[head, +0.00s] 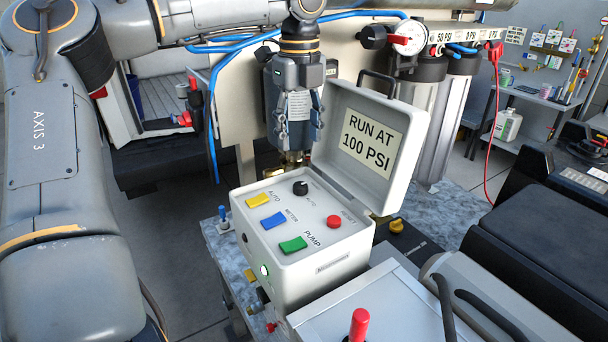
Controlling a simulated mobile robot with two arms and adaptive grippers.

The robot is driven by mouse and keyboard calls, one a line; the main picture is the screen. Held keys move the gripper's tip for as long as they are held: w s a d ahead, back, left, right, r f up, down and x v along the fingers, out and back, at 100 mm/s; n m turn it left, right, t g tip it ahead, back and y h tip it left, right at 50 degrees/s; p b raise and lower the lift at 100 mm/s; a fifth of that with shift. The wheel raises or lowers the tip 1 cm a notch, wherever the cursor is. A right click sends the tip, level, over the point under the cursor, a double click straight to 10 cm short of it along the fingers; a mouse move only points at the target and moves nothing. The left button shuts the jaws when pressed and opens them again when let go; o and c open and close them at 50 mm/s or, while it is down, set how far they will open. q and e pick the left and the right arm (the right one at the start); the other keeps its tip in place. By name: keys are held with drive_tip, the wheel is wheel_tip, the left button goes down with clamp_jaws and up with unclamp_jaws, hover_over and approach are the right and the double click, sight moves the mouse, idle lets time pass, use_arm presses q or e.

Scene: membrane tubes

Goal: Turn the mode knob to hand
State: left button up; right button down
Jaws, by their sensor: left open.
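The mode knob (300,188) is a small round black knob on the sloping top panel of a white control box (318,262). Small lettering beside it seems to read AUTO; its pointer is too small to tell. My left gripper (294,143) hangs pointing down, behind and above the box's far edge. It is open and apart from the knob. A white printed label shows between its fingers. My right gripper is not in view.
The panel also has yellow (258,200), blue (273,221) and green (293,245) rockers and a red button (334,222). The box's open lid (405,125) stands to the right of my gripper. A pressure gauge (409,38) and filter housings (424,100) are behind it.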

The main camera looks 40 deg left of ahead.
use_arm(q)
drive_tip(key=p, duration=0.1)
hover_over(300, 185)
wheel_tip(300, 185, down, 6)
drive_tip(key=shift+s+a+r, duration=0.15)
drive_tip(key=f, duration=0.2)
drive_tip(key=f+p, duration=0.1)
drive_tip(key=shift+w+d+f, duration=0.25)
drive_tip(key=shift+w+f, duration=0.1)
drive_tip(key=shift+f, duration=0.05)
drive_tip(key=shift+s+a+f, duration=0.1)
drive_tip(key=shift+f, duration=0.2)
drive_tip(key=shift+s+a+f, duration=0.1)
drive_tip(key=shift+f, duration=0.15)
drive_tip(key=c, duration=0.3)
clamp_jaws()
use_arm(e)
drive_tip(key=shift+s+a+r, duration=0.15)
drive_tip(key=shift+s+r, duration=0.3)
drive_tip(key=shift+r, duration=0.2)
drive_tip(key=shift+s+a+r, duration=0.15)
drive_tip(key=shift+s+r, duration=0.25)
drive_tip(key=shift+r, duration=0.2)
